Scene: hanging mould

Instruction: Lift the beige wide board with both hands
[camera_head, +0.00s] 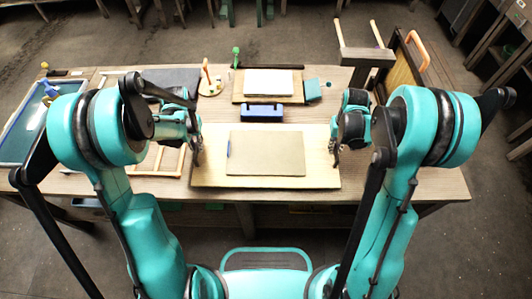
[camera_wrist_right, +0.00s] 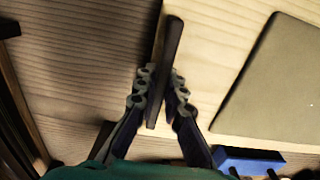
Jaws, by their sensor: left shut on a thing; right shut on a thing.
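The beige wide board (camera_head: 322,176) lies flat across the middle of the table, with a darker tan sheet (camera_head: 268,154) on top of it. My left gripper (camera_head: 196,157) is at the board's left edge and shut on it; its fingertips are small and partly hidden. My right gripper (camera_head: 336,157) is at the right edge. In the right wrist view, the right gripper's fingers (camera_wrist_right: 160,85) close on either side of a dark upright strip (camera_wrist_right: 168,65) along the edge of the board (camera_wrist_right: 222,45). The board looks level and close to the table; any gap beneath cannot be told.
A blue block (camera_head: 262,112) stands just behind the board. Behind it is a smaller board with a white stack (camera_head: 268,82). A wooden frame (camera_head: 150,163) lies to the left, beside a blue-green tray (camera_head: 28,130). The table (camera_head: 430,182) is clear at the front right.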

